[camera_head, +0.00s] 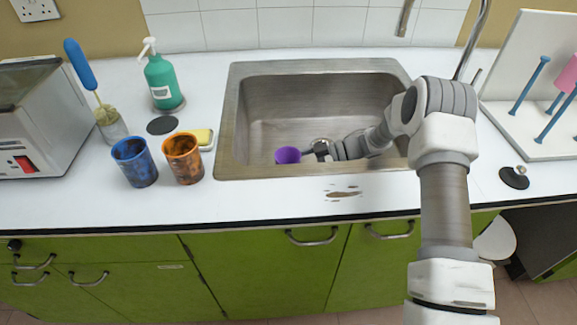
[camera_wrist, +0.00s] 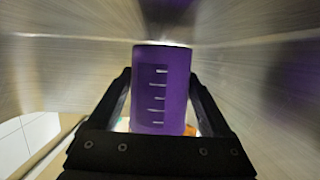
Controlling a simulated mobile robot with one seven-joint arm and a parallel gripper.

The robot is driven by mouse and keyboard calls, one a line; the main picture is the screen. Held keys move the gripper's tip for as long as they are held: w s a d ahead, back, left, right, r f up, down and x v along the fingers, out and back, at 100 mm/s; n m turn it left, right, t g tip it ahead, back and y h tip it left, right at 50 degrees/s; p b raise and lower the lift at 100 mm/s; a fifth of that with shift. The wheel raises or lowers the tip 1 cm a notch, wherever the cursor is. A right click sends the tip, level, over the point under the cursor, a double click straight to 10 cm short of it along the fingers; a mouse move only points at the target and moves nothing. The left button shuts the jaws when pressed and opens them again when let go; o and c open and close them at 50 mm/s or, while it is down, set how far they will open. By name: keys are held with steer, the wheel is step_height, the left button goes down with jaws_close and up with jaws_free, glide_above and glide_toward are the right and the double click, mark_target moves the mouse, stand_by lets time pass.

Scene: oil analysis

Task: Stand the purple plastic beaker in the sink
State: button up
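The purple plastic beaker (camera_head: 287,155) is inside the metal sink (camera_head: 226,125), near its front wall, with its rim facing up and looking about upright. My gripper (camera_head: 309,153) reaches down into the sink and holds the beaker from the right. In the wrist view the beaker (camera_wrist: 161,90), with pale measuring marks, sits between the two black fingers of my gripper (camera_wrist: 160,85), which press against its sides. The beaker's base is hidden by the sink's front edge in the head view, so I cannot tell whether it touches the sink floor.
A blue cup (camera_head: 135,162) and an orange cup (camera_head: 183,158) stand left of the sink, near a yellow sponge (camera_head: 201,137) and a green bottle (camera_head: 162,82). A white rack (camera_head: 535,145) stands at the right. The tap (camera_head: 473,38) rises behind the sink.

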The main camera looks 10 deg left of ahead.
steer(key=shift+o, duration=1)
steer(key=shift+r, duration=0.15)
steer(key=shift+r+p, duration=0.3)
steer(key=shift+r, duration=0.05)
steer(key=p+v, duration=0.1)
steer(key=v, duration=1.1)
steer(key=shift+r, duration=0.2)
